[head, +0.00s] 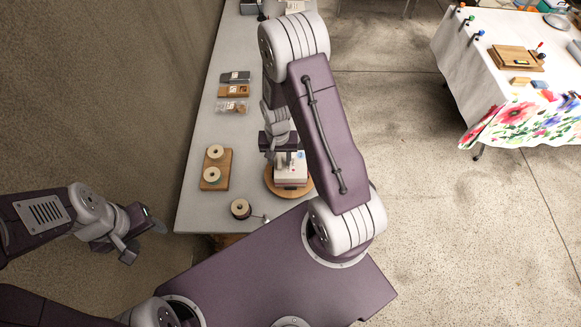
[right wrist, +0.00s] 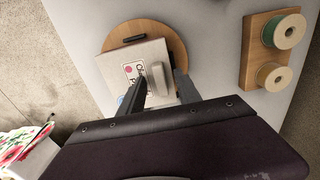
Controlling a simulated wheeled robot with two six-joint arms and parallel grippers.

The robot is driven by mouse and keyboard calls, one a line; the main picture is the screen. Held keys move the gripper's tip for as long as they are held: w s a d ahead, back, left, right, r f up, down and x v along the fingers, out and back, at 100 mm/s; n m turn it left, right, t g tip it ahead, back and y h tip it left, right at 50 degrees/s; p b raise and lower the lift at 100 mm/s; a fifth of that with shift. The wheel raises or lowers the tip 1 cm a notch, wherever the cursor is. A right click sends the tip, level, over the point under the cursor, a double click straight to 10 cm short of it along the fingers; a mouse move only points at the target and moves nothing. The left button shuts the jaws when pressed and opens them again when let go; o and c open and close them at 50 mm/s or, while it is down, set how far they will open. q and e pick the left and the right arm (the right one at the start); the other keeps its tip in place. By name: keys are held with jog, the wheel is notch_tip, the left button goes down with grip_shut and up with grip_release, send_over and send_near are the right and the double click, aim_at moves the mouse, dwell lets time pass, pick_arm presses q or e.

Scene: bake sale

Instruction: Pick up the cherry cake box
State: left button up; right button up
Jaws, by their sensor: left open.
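The cherry cake box (head: 291,176) is a pale square box on a round wooden board near the table's right edge. In the right wrist view, the box (right wrist: 122,68) shows a label with a red dot and a raised pale grip on its lid. My right gripper (right wrist: 160,80) is over the lid, its fingers apart on either side of the raised grip. In the head view, my right gripper (head: 283,152) partly covers the box. My left gripper (head: 143,236) is open and empty, off the table's near left side.
The round wooden board (head: 273,186) carries the box. A wooden board (head: 217,167) with two spools stands to its left, and a dark spool (head: 241,208) lies near the front edge. Small boxes (head: 234,91) sit further back. A table with a flowered cloth (head: 520,120) stands right.

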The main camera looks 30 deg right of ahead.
jog(key=shift+w+f, duration=0.1)
jog(key=shift+f, duration=0.05)
grip_shut()
